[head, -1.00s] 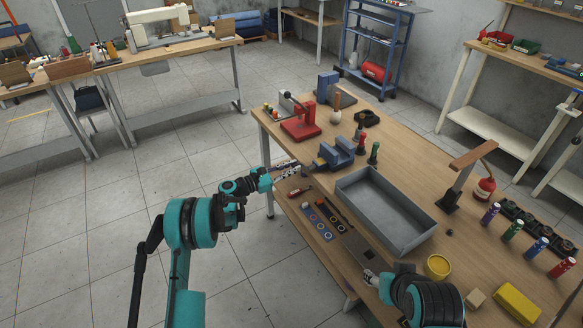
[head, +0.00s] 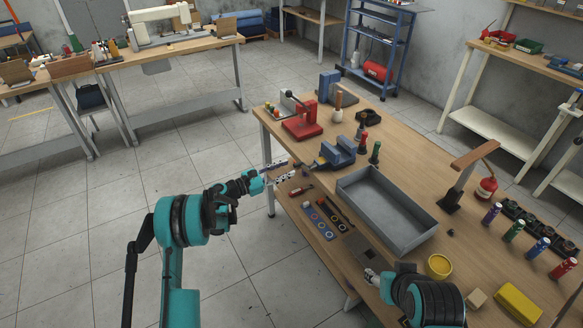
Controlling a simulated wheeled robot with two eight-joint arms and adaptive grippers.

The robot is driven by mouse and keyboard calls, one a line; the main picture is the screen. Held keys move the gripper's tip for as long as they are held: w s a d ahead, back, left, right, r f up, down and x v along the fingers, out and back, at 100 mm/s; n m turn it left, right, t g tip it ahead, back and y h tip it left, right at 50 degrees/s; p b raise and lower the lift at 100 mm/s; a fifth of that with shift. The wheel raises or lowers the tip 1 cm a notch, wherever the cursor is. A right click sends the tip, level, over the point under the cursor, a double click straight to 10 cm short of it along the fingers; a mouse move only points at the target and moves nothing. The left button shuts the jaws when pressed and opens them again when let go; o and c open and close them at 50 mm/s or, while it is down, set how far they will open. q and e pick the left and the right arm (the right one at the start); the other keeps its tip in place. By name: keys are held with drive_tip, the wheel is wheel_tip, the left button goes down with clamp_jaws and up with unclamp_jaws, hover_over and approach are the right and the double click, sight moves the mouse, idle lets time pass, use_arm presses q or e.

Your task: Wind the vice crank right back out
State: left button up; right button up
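A blue bench vice (head: 338,152) stands near the left edge of the wooden workbench. Its crank side faces left, towards my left gripper; the crank itself is too small to make out clearly. My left gripper (head: 287,174) is at the bench's left edge, just left of the vice and apart from its blue body. Its fingers are small here, and I cannot tell whether they are open or shut. My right arm (head: 425,298) shows at the bottom right over the bench front; its gripper (head: 371,277) is partly hidden, and its finger state is unclear.
A grey tray (head: 388,211) stands right of the vice. A red press (head: 302,126) is behind it, and red and green bottles (head: 375,152) stand close by. A screwdriver (head: 300,190) and a tool strip (head: 322,220) lie in front. The floor left of the bench is clear.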

use_arm(q)
drive_tip(key=v, duration=0.8)
drive_tip(key=shift+s+a, duration=0.1)
